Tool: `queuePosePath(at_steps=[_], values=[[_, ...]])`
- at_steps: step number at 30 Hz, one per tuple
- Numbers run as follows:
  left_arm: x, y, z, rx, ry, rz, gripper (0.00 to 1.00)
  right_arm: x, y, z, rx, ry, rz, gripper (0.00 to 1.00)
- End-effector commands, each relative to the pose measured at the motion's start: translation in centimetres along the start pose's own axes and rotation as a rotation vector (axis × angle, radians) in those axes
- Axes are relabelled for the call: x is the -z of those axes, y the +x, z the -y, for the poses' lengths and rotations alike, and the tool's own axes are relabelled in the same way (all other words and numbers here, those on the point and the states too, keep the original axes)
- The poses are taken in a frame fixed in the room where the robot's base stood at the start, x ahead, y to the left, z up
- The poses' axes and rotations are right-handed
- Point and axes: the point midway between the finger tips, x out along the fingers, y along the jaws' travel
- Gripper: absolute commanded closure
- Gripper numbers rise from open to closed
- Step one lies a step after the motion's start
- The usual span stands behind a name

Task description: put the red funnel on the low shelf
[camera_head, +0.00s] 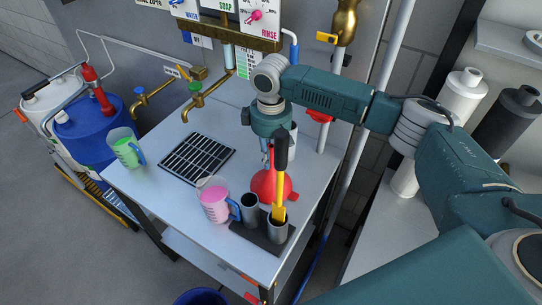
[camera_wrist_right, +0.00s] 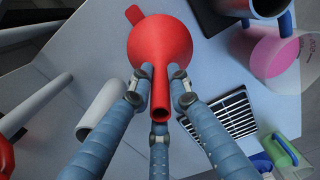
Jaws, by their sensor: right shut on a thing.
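The red funnel (camera_head: 264,187) is mouth down at the table's right side, partly hidden behind a yellow-handled tool; I cannot tell whether it touches the table. In the right wrist view the funnel (camera_wrist_right: 160,40) shows its spout pointing at the camera. My right gripper (camera_wrist_right: 159,85) is shut around the spout with its fingers. In the head view this gripper (camera_head: 267,155) comes down from above, partly hidden. The low shelf (camera_head: 205,252) is a light surface under the table top, with only its front part visible. My left gripper is not in view.
A pink jug (camera_head: 214,205) and a dark holder (camera_head: 262,238) with grey tubes stand in front of the funnel. A drain grate (camera_head: 197,160) and a green jug (camera_head: 127,150) are to the left. A blue bucket (camera_head: 200,297) is on the floor below.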

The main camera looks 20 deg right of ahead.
Motion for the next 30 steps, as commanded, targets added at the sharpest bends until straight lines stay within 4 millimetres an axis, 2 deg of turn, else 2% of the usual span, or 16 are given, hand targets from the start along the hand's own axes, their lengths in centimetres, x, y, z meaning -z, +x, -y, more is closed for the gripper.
queuePosePath(at_steps=[3, 4, 6, 7, 16, 20, 30], values=[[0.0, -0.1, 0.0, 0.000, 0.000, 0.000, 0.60, 0.0, 0.2, 0.0, 0.001, 0.000, 0.001, 1.00], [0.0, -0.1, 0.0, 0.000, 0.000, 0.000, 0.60, 0.0, 0.2, 0.0, 0.001, 0.000, 0.001, 0.81], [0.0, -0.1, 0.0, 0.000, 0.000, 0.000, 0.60, 0.0, 0.2, 0.0, 0.000, 0.000, 0.000, 0.67], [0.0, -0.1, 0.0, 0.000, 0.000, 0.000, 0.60, 0.0, 0.2, 0.0, 0.000, 0.000, 0.000, 0.64], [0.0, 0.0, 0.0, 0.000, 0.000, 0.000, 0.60, 0.0, 0.1, 0.0, 0.000, 0.000, -0.001, 0.64], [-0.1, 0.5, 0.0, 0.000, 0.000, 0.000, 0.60, 0.1, -1.0, 0.0, 0.000, 0.000, -0.004, 0.64], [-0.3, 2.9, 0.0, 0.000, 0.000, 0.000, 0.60, 0.2, -7.9, 0.0, -0.001, 0.000, -0.005, 0.64]])
